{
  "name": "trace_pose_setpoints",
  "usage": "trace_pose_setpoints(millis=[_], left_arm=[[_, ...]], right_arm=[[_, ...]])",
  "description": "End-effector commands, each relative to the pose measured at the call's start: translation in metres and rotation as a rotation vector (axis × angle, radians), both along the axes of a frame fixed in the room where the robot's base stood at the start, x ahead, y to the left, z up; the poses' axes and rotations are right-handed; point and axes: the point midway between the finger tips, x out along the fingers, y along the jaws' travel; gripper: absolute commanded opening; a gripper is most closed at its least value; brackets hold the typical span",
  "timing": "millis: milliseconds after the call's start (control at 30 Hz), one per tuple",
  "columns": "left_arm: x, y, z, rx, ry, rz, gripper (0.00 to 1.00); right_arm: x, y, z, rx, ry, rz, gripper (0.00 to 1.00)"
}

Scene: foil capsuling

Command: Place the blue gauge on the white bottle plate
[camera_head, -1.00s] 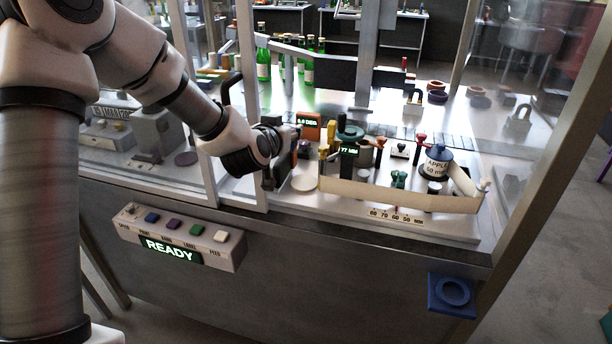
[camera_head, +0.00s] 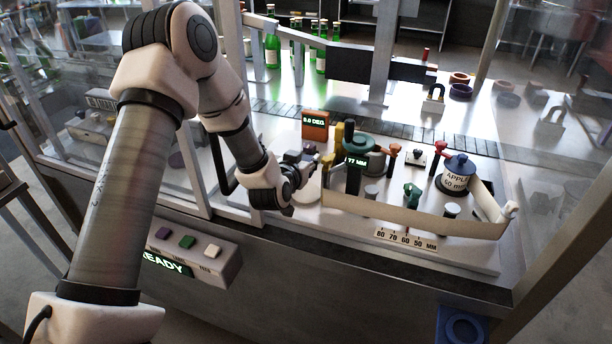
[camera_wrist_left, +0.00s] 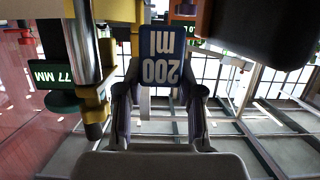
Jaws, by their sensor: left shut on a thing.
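My left gripper (camera_head: 310,160) is shut on the blue gauge (camera_wrist_left: 162,58), a small block marked "200 ml". In the left wrist view the gauge sits between the two fingers (camera_wrist_left: 161,90), and its lettering appears upside down. In the head view the gauge is small and hard to make out at the fingertips. The white bottle plate (camera_head: 311,194) is a pale round disc on the bench, just below and beside my left gripper, partly covered by it. I cannot tell the gap between gauge and plate. My right gripper is not in view.
A green post with a "77 MM" display (camera_head: 354,172) and a yellow part stand close to the right of my gripper. An orange "0.0 DEG" box (camera_head: 315,124) is behind. A frame post stands left.

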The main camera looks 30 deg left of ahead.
Motion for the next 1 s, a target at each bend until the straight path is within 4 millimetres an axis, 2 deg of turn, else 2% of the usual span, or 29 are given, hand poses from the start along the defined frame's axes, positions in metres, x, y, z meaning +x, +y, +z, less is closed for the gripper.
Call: trace_pose_setpoints(millis=[400, 733, 767, 1000], left_arm=[[0.000, 0.000, -0.058, 0.002, 0.001, 0.000, 0.00], [0.000, 0.000, -0.065, 0.000, -0.001, 0.000, 0.00], [0.000, 0.000, -0.063, 0.000, -0.001, 0.000, 0.47], [0.000, 0.000, -0.063, 0.000, -0.001, 0.000, 0.47]], right_arm=[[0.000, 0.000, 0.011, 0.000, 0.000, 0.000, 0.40], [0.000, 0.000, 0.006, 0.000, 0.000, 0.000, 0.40], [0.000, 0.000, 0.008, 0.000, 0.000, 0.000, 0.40], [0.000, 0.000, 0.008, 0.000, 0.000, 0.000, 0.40]])
